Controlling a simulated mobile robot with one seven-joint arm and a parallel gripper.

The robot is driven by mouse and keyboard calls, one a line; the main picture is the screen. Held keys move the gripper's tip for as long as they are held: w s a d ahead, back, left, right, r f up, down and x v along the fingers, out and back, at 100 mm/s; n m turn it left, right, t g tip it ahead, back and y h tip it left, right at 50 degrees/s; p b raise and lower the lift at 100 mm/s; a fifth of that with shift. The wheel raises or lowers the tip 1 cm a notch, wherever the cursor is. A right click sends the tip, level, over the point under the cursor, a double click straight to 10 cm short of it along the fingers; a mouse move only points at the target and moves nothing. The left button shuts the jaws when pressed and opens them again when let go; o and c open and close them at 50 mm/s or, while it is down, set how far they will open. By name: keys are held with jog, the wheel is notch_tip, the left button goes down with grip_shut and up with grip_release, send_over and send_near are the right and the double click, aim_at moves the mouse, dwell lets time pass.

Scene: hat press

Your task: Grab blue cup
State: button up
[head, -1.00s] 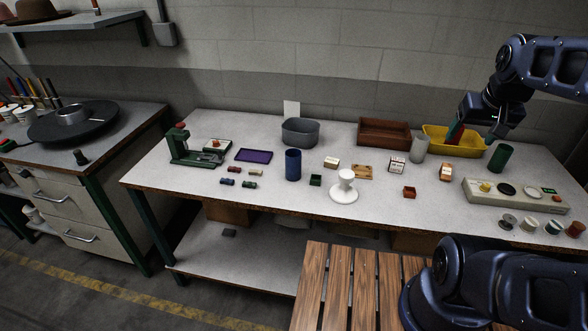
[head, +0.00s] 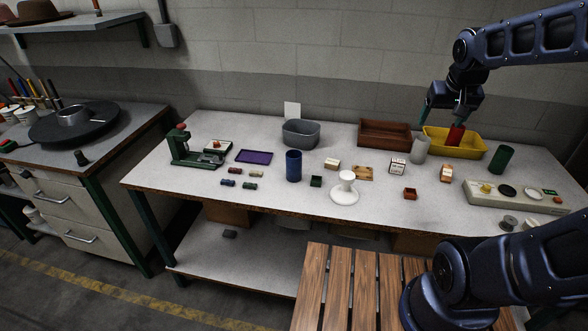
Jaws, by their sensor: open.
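The blue cup (head: 294,166) is a dark blue cylinder standing upright near the middle of the table, left of the white stand. My gripper (head: 440,123) is over the back right of the table, above the yellow bin and the grey cylinder. Its fingers are spread apart with nothing between them. It is well to the right of the blue cup and apart from it. The cup is in full view.
A grey tub (head: 300,133) stands behind the cup. A white stand (head: 345,188) and a small dark green box (head: 316,181) are to its right. A grey cylinder (head: 420,149), a yellow bin (head: 471,149) holding a red item, and a brown tray (head: 385,137) stand at the back right.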

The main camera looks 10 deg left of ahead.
jog(key=w+a+f+n, duration=0.1)
jog(key=w+a+f, duration=0.2)
jog(key=w+a, duration=0.5)
jog(key=n+y, duration=0.2)
jog(key=n, duration=0.1)
send_over(293, 160)
jog(key=d, duration=0.2)
notch_tip(293, 160, down, 17)
jog(key=shift+x, duration=2.6)
jog(key=shift+g, duration=0.3)
jog(key=x, duration=0.4)
jog(key=shift+s+a, duration=0.1)
jog(key=shift+a, duration=0.3)
jog(key=shift+w+a+f, duration=0.1)
jog(key=shift+w+f, duration=0.15)
jog(key=shift+f, duration=0.25)
